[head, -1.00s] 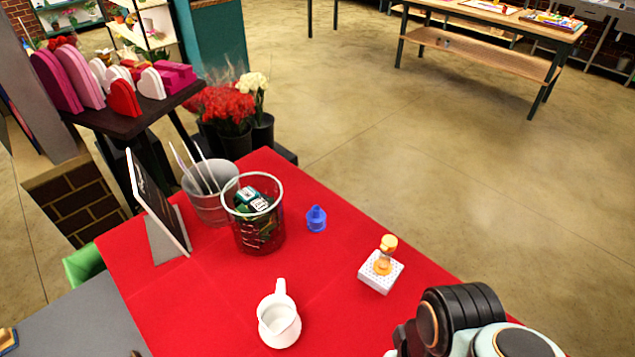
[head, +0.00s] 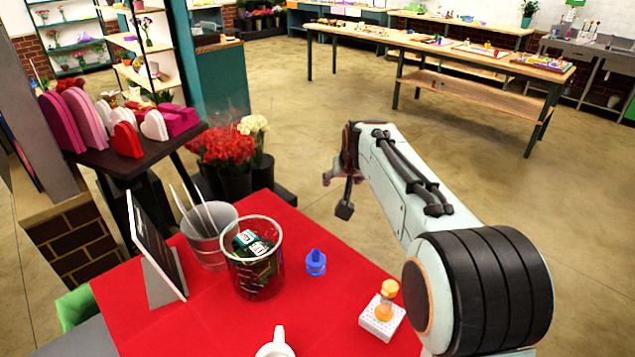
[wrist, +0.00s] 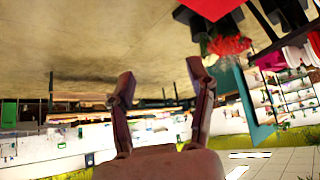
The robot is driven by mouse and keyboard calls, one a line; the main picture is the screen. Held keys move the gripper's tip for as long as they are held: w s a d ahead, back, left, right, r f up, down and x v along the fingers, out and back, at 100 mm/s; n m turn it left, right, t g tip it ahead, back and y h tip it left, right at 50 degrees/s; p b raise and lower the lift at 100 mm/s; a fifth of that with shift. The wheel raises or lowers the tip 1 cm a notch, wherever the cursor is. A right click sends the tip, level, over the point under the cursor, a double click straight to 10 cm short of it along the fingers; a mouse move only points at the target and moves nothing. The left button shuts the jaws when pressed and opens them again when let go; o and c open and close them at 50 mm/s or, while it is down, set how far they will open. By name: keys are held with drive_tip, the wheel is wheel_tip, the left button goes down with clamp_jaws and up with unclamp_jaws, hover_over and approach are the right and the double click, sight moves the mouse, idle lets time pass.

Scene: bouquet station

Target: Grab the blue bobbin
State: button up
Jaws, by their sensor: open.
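The blue bobbin (head: 316,262) stands upright on the red-covered table (head: 205,318), just right of the wire mesh basket, in the head view. My gripper (head: 345,195) is raised above and beyond the table's far edge, apart from the bobbin. In the wrist view my gripper (wrist: 158,85) has its two fingers spread with nothing between them. The wrist view looks out over the floor and room, and the bobbin does not show there.
A mesh basket (head: 253,278) with dark green items stands left of the bobbin. A grey bucket (head: 208,250) with rods and a dark sign (head: 157,245) stand farther left. A white perforated block (head: 382,322) holds an orange-topped piece at right. A white jug (head: 275,347) is in front.

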drive_tip(key=w+a+f+g, duration=0.1)
drive_tip(key=w+f, duration=0.1)
drive_tip(key=f, duration=0.3)
drive_tip(key=w+a+f, duration=0.2)
drive_tip(key=f, duration=0.4)
drive_tip(key=g, duration=0.2)
hover_over(316, 253)
drive_tip(key=s, duration=0.2)
drive_tip(key=shift+n, duration=0.4)
drive_tip(key=f, duration=1)
drive_tip(key=shift+d+f, duration=0.1)
drive_tip(key=shift+d, duration=0.25)
drive_tip(key=x, duration=0.6)
drive_tip(key=shift+a+f, duration=0.15)
drive_tip(key=shift+f, duration=0.3)
clamp_jaws()
